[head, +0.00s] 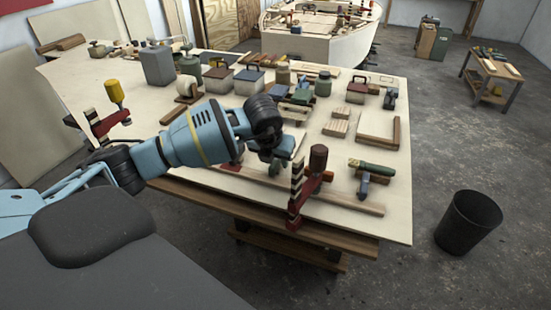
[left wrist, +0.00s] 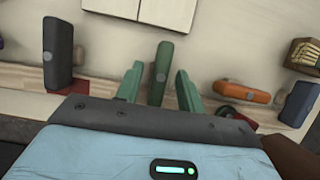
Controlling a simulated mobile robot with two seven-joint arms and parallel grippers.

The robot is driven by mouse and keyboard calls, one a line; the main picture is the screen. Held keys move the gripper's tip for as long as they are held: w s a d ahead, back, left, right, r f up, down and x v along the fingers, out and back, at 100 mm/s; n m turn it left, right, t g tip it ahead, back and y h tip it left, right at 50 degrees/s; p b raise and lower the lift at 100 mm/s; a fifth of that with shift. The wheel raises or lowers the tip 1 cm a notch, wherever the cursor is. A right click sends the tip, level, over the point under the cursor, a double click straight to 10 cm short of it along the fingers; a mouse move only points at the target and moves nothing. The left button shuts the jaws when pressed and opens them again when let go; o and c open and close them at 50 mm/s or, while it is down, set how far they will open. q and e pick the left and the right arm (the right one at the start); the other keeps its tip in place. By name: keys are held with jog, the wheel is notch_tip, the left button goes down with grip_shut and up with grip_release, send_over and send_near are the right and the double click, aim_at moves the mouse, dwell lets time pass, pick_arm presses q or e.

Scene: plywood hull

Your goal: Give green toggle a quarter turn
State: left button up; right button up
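The green toggle (left wrist: 164,62) shows in the left wrist view as a dark green bar with a small grey pivot, its length running nearly up the picture. My left gripper (left wrist: 159,84) is open, with one green finger on each side of the toggle and a visible gap on both sides. In the head view my left gripper (head: 276,158) is low over the bench's front edge and largely hides the toggle. My right gripper is not in view.
A red clamp (head: 306,193) stands close right of my gripper. Boxes and tools crowd the bench (head: 398,215).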

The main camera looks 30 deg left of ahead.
pick_arm(q)
grip_shut()
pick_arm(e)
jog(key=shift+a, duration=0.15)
